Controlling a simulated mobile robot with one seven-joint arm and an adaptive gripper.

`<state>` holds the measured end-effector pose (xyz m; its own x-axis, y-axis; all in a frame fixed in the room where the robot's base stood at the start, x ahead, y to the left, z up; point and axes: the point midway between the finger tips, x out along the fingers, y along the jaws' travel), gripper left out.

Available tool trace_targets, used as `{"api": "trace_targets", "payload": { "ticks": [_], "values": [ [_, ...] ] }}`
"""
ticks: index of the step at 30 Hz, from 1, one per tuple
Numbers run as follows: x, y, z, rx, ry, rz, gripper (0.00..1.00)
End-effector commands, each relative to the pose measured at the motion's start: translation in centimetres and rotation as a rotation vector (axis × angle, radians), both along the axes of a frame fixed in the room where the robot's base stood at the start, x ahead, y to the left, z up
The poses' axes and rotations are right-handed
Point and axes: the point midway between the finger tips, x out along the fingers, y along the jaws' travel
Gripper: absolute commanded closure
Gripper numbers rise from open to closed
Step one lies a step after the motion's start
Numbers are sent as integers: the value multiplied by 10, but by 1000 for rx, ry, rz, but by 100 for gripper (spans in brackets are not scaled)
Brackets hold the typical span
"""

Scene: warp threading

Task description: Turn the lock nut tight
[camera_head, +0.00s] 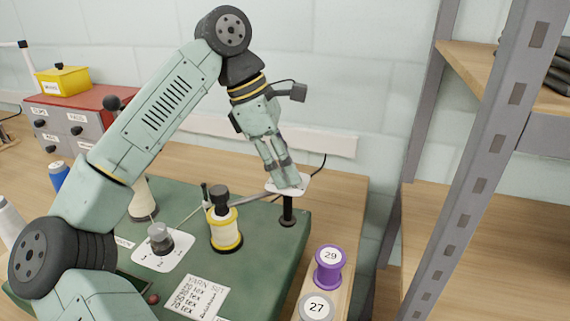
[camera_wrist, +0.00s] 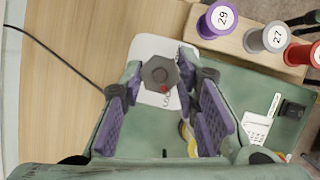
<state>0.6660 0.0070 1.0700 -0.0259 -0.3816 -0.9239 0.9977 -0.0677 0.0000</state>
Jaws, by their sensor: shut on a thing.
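The lock nut (camera_wrist: 158,74) is a dark grey hexagonal nut with a red mark at its edge, over a small white plate (camera_wrist: 147,48) in the wrist view. The plate has printed lettering, partly covered. My gripper (camera_wrist: 161,78) is shut on the nut, with one purple-padded finger on each side of it. In the head view, my gripper (camera_head: 286,182) points down at the white plate (camera_head: 301,188), which sits on a black post (camera_head: 287,208) at the green board's back right corner. The nut is hidden by the fingers there.
On the green board (camera_head: 270,258) stand a yellow-white spool (camera_head: 225,229) with a black top, a cone and a knob on a white card (camera_head: 177,252). Purple (camera_head: 329,268) and grey (camera_head: 317,307) spools sit on a wooden rack to the right. A metal shelf post (camera_head: 482,170) rises beyond.

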Motion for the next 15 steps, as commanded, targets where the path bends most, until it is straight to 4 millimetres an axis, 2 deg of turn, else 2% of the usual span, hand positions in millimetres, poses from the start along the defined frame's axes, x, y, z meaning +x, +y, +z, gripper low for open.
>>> {"api": "trace_targets", "payload": {
  "ticks": [1,9,15],
  "values": [
    [0,0,0,0,0,-1,70],
    [0,0,0,0,0,0,52],
    [0,0,0,0,0,0,51]
  ]
}}
